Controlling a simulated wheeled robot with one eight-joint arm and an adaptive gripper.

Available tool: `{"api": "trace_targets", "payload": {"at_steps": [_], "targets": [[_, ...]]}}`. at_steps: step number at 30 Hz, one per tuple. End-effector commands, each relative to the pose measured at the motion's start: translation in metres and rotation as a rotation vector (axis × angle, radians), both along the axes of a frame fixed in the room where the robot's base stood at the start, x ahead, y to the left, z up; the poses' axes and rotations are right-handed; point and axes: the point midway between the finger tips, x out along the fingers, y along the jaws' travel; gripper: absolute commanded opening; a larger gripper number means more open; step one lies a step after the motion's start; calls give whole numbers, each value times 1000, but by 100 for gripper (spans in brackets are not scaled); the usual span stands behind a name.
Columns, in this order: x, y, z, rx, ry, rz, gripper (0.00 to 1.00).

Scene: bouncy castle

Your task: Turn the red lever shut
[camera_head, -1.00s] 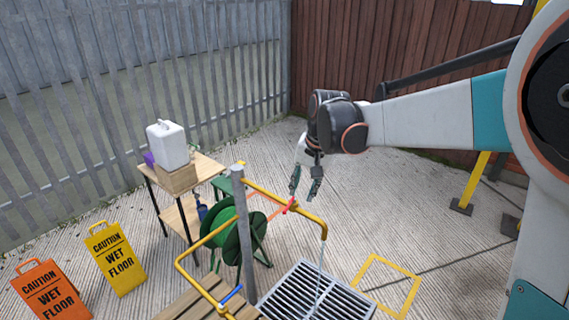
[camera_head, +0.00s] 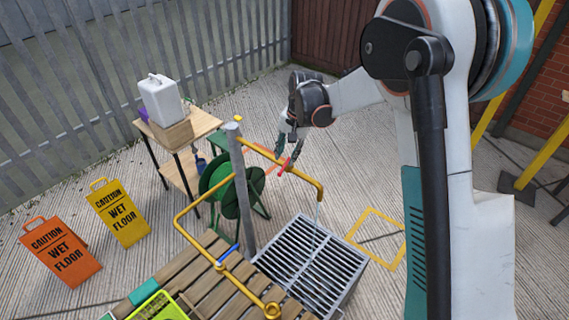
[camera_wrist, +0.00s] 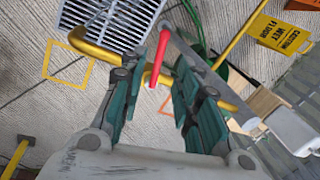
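The red lever (camera_head: 285,164) sits on the yellow pipe (camera_head: 305,180) beside the grey post (camera_head: 243,190). In the wrist view the red lever (camera_wrist: 160,54) stands out from the pipe (camera_wrist: 95,50), between the lines of my two fingers. My gripper (camera_head: 291,150) is at the lever in the head view. In the wrist view my gripper (camera_wrist: 158,78) is open, with a finger on either side of the lever's near end. I cannot tell whether a finger touches it. A thin stream of water (camera_head: 318,209) falls from the pipe's end.
A blue lever (camera_head: 229,254) is on the lower pipe. A floor grate (camera_head: 312,262) lies below the outlet. A green hose reel (camera_head: 222,185) and a wooden table (camera_head: 200,124) stand behind the post. Wet floor signs (camera_head: 121,213) stand at left.

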Motion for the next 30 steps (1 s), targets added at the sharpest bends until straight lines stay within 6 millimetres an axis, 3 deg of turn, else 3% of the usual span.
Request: {"api": "trace_targets", "payload": {"at_steps": [3,9,22,26,30], "targets": [[2,4,-22,0,0,1,30],[4,8,-45,0,0,1,30],[5,9,-53,0,0,0,30],[5,9,-53,0,0,0,0],[5,9,-53,0,0,0,0]]}}
